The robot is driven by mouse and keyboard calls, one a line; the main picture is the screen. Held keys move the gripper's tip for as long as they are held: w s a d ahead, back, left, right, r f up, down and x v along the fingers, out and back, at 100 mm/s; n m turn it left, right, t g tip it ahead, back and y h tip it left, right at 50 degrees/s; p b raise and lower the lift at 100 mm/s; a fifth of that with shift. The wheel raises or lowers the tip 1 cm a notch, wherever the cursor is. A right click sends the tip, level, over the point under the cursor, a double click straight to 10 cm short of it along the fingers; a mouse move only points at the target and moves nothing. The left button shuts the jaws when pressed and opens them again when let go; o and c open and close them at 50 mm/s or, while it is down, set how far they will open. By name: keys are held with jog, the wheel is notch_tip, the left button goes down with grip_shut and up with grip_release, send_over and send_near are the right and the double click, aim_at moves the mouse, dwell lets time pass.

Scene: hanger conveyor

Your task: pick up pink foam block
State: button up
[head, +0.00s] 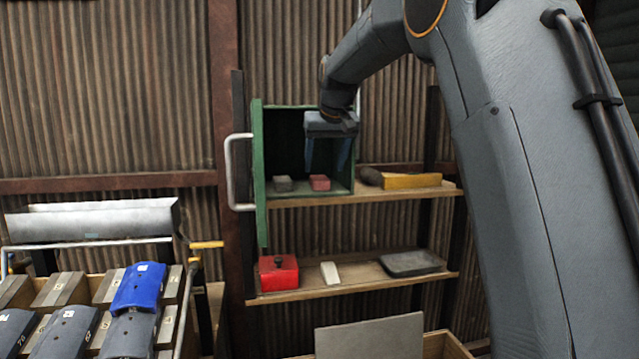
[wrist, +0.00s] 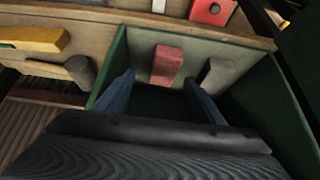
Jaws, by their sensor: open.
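The pink foam block (head: 320,182) sits on the floor of a green open-fronted cabinet (head: 258,165), right of a grey block (head: 283,184). In the wrist view the pink block (wrist: 166,66) lies ahead of my gripper, between the lines of the two fingers, with the grey block (wrist: 214,72) to its right. My gripper (head: 328,170) is at the cabinet's opening with its blue fingers pointing down. In the wrist view my gripper (wrist: 160,84) is open and empty. I cannot tell whether a finger touches anything.
The cabinet door with its metal handle (head: 232,172) stands open at the left. On the same shelf lies a yellow block-like item (head: 410,181) with a dark rounded object (head: 370,176). A lower shelf holds a red box (head: 278,273), a pale wedge (head: 330,273) and a dark tray (head: 410,263).

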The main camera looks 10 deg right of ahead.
aim_at(320, 178)
jog(key=shift+a+p+x, duration=0.2)
jog(key=shift+p+x, duration=0.35)
jog(key=shift+x, duration=0.75)
jog(key=shift+a+p+x, duration=0.15)
jog(key=shift+p+x, duration=0.35)
jog(key=shift+x, duration=0.85)
jog(key=shift+s+f, duration=0.1)
jog(key=shift+s, duration=0.05)
jog(key=c, duration=1.2)
